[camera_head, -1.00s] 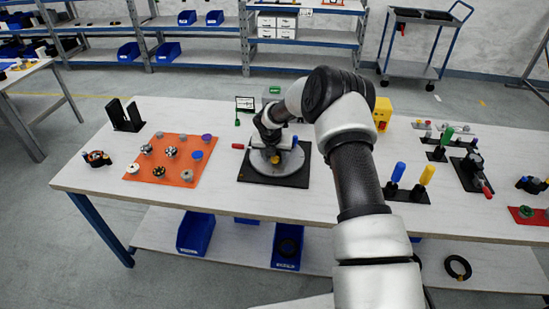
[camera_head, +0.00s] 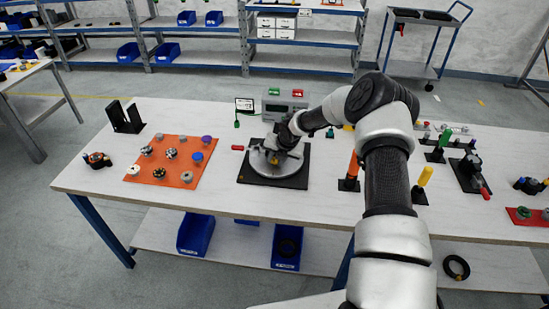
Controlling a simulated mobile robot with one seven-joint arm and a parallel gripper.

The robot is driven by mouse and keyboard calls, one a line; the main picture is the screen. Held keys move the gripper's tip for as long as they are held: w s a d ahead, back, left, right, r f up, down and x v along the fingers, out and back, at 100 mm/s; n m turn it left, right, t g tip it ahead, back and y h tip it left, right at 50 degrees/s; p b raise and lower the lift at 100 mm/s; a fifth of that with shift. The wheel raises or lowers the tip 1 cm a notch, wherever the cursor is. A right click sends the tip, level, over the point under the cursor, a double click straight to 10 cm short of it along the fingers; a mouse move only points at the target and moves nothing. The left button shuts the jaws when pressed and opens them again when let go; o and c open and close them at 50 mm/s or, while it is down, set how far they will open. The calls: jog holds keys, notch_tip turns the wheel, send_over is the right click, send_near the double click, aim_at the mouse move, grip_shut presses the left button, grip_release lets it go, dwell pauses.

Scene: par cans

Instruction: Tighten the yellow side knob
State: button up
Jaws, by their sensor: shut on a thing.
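A round grey metal fixture (camera_head: 260,167) lies on a black base plate (camera_head: 290,182) in the middle of the table. The yellow side knob (camera_head: 274,161) shows as a small yellow spot on the fixture, just under my gripper. My gripper (camera_head: 276,156) reaches in from the upper right, tilted, with its fingers down at the knob. It is shut on the knob; the fingertips are small and partly hidden by the wrist.
A grey box with green and red buttons (camera_head: 285,104) stands behind the fixture. An orange board (camera_head: 170,178) with several knobs lies left. An orange upright handle (camera_head: 352,166) and a yellow one (camera_head: 424,177) stand right, near my arm. A red-handled piece (camera_head: 238,148) lies left of the fixture.

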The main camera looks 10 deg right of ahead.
jog(key=shift+s+d+f+y, duration=0.1)
jog(key=shift+s+y, duration=0.05)
jog(key=shift+y, duration=0.45)
jog(key=o, duration=1.1)
jog(key=v, duration=1.7)
jog(key=shift+s, duration=0.3)
